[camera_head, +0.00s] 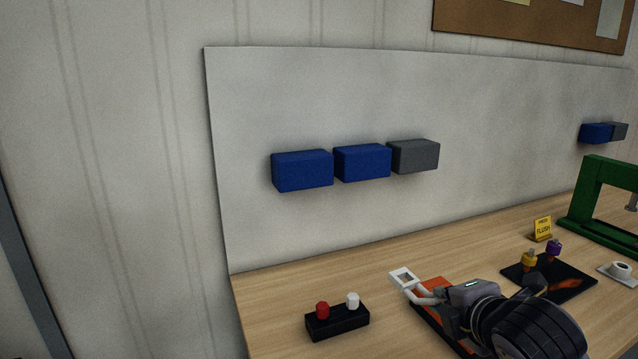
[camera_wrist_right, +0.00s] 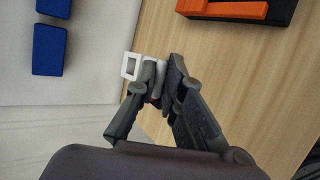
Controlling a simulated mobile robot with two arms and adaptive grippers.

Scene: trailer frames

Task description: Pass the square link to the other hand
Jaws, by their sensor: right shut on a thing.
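The square link (camera_head: 403,277) is a small white square ring with an open middle. It sits at the tips of my right gripper (camera_head: 421,294), above the table in the head view. In the right wrist view the link (camera_wrist_right: 129,66) sticks out to the left of the right gripper's fingertips (camera_wrist_right: 161,68), which are closed on it. The part of the link between the fingers is hidden. My left gripper is in neither view.
A black block with a red and a white knob (camera_head: 337,320) stands left of the right gripper. An orange and black tray (camera_head: 430,313) lies under the right arm. A black tray (camera_head: 571,287), yellow sign (camera_head: 542,229) and green frame (camera_head: 590,195) stand to the right.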

